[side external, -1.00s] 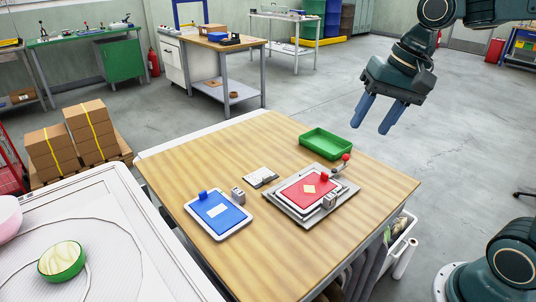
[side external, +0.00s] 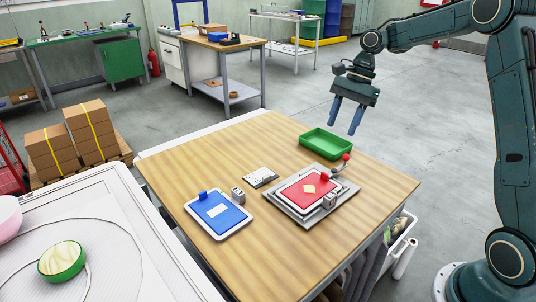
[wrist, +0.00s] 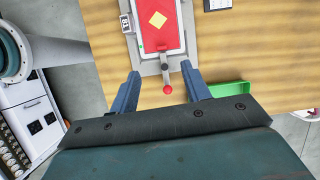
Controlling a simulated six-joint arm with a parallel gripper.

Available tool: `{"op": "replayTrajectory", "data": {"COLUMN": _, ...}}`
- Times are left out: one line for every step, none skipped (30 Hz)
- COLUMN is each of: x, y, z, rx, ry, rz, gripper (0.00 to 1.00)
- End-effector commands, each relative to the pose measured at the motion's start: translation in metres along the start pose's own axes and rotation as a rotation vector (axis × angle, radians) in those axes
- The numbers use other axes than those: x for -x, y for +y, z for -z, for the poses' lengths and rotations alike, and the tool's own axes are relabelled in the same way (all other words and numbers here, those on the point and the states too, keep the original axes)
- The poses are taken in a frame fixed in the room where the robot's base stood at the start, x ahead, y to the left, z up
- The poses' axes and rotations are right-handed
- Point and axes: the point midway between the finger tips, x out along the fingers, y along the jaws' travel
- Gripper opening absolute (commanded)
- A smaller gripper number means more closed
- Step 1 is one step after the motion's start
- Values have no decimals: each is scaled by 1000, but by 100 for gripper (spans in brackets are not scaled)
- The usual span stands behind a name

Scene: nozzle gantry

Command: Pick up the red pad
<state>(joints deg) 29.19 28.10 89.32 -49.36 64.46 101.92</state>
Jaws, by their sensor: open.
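The red pad (side external: 309,190) lies flat in a grey metal fixture (side external: 275,197) on the wooden table. It has a yellow diamond on top. A lever with a red ball knob (side external: 346,157) stands at the fixture's far right edge. In the wrist view the red pad (wrist: 158,25) is at the top centre, with the red knob (wrist: 168,89) between the fingers in the picture. My gripper (side external: 345,117) is open and empty, pointing down, in the air above the far edge of the table. Its blue fingers show apart in the wrist view (wrist: 162,88).
A green tray (side external: 326,144) sits behind the fixture, close under my gripper. A blue pad (side external: 217,210) on a white plate, a small grey block (side external: 238,196) and a white card (side external: 261,177) lie to the left. The table's near right area is bare.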

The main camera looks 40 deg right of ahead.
Motion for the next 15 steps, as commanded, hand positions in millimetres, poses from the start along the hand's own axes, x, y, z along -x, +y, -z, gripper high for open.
{"op": "replayTrajectory", "data": {"x": -3, "y": -2, "z": 6, "rx": -24, "ry": -7, "rz": -6, "gripper": 47}}
{"op": "replayTrajectory", "data": {"x": -4, "y": -2, "z": 9, "rx": -34, "ry": -10, "rz": -8, "gripper": 47}}
{"op": "replayTrajectory", "data": {"x": -5, "y": -3, "z": 11, "rx": -47, "ry": -14, "rz": -11, "gripper": 47}}
{"op": "replayTrajectory", "data": {"x": -6, "y": -3, "z": 12, "rx": -54, "ry": -15, "rz": -13, "gripper": 47}}
{"op": "replayTrajectory", "data": {"x": -7, "y": -3, "z": 14, "rx": -59, "ry": -17, "rz": -14, "gripper": 47}}
{"op": "replayTrajectory", "data": {"x": -7, "y": -3, "z": 14, "rx": -64, "ry": -18, "rz": -15, "gripper": 47}}
{"op": "replayTrajectory", "data": {"x": -7, "y": -4, "z": 15, "rx": -66, "ry": -18, "rz": -15, "gripper": 47}}
{"op": "replayTrajectory", "data": {"x": -7, "y": -4, "z": 15, "rx": -67, "ry": -18, "rz": -15, "gripper": 47}}
{"op": "replayTrajectory", "data": {"x": -7, "y": -4, "z": 15, "rx": -67, "ry": -18, "rz": -15, "gripper": 47}}
{"op": "replayTrajectory", "data": {"x": -7, "y": -4, "z": 15, "rx": -67, "ry": -18, "rz": -15, "gripper": 47}}
{"op": "replayTrajectory", "data": {"x": -7, "y": -4, "z": 15, "rx": -67, "ry": -18, "rz": -15, "gripper": 47}}
{"op": "replayTrajectory", "data": {"x": -8, "y": -4, "z": 14, "rx": -66, "ry": -18, "rz": -15, "gripper": 47}}
{"op": "replayTrajectory", "data": {"x": -8, "y": -4, "z": 14, "rx": -66, "ry": -19, "rz": -15, "gripper": 47}}
{"op": "replayTrajectory", "data": {"x": -10, "y": -4, "z": 14, "rx": -65, "ry": -19, "rz": -15, "gripper": 47}}
{"op": "replayTrajectory", "data": {"x": -11, "y": -4, "z": 14, "rx": -65, "ry": -20, "rz": -15, "gripper": 47}}
